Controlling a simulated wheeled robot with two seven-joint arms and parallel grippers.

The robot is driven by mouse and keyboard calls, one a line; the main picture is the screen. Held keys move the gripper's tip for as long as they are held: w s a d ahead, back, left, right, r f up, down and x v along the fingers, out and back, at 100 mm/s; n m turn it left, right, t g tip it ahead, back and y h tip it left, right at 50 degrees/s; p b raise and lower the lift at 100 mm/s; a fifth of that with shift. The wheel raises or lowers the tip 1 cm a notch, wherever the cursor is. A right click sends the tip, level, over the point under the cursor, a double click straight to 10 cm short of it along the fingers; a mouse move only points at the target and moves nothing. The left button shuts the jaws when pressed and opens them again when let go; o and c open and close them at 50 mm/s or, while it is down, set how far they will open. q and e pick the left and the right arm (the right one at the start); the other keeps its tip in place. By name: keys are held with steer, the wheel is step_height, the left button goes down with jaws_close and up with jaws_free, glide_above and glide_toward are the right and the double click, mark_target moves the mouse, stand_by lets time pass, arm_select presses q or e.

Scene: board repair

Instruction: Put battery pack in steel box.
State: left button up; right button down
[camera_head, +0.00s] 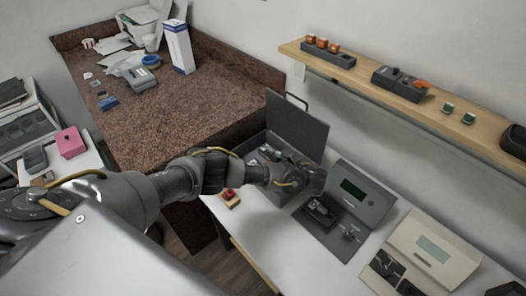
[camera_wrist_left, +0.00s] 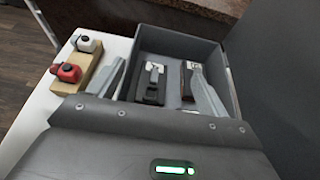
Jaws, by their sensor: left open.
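The grey steel box stands on the white bench with its lid (camera_head: 296,126) raised; it also shows in the left wrist view (camera_wrist_left: 180,42). Inside it lie a black block with a silver clip (camera_wrist_left: 152,82) and a dark reddish piece (camera_wrist_left: 187,80). I cannot tell for sure which thing is the battery pack; the black block may be it. My left gripper (camera_head: 314,181) is at the box's near right side in the head view. In the wrist view its fingers (camera_wrist_left: 158,76) are spread, with the box contents seen between them. My right gripper is not in view.
A wooden block with red and white knobs (camera_wrist_left: 82,64) stands beside the box. A dark tester panel (camera_head: 352,191) with a black part on it and a beige device (camera_head: 435,247) stand to the right. A wooden shelf (camera_head: 440,100) hangs above.

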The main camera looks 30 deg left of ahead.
arm_select(q)
steer(key=p+v, duration=0.3)
steer(key=v, duration=0.1)
steer(key=shift+s+d+r, duration=0.1)
steer(key=shift+d, duration=0.2)
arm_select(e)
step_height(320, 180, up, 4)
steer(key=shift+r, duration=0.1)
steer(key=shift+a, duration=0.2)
arm_select(q)
steer(key=shift+s+a, duration=0.1)
